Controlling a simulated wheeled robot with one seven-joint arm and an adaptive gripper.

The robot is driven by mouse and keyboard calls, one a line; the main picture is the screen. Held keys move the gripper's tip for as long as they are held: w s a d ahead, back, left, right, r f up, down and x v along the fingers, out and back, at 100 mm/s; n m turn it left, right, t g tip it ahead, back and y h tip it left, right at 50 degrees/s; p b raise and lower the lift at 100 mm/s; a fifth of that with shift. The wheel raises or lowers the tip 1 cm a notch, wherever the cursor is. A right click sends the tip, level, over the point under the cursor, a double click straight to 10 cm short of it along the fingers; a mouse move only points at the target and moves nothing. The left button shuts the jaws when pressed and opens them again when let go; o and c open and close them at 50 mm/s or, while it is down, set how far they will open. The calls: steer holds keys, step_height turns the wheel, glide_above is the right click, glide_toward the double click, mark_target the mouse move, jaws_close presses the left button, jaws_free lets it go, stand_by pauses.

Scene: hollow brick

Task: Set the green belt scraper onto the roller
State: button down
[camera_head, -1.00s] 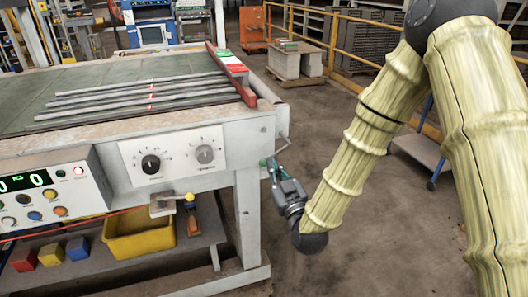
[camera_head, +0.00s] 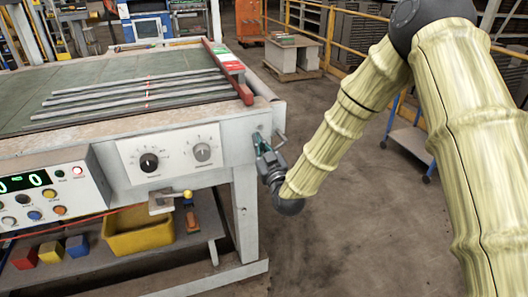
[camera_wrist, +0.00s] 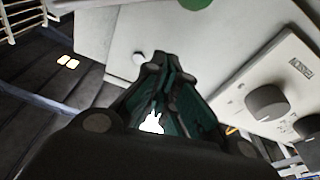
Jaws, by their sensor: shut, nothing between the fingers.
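My gripper (camera_head: 262,142) is at the front right corner of the grey machine, close to its front panel. Its teal fingers (camera_wrist: 160,85) come together at the tips in the wrist view, with nothing between them. No green belt scraper can be told for sure. A green patch (camera_head: 221,51) shows on the red bar at the belt's right end, and a piece of something green (camera_wrist: 195,3) is cut off at the top of the wrist view. A pale rounded edge (camera_head: 268,105) runs along the machine's right end; I cannot tell whether it is the roller.
Several grey bars (camera_head: 150,94) lie across the green belt (camera_head: 60,80). A metal handle (camera_head: 280,138) sticks out beside my gripper. Dials (camera_head: 149,162) are on the front panel. A yellow bin (camera_head: 140,238) stands on the lower shelf.

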steer(key=shift+d+f, duration=0.2)
steer(key=shift+f, duration=0.8)
steer(key=shift+d+f, duration=0.15)
steer(key=shift+f, duration=0.8)
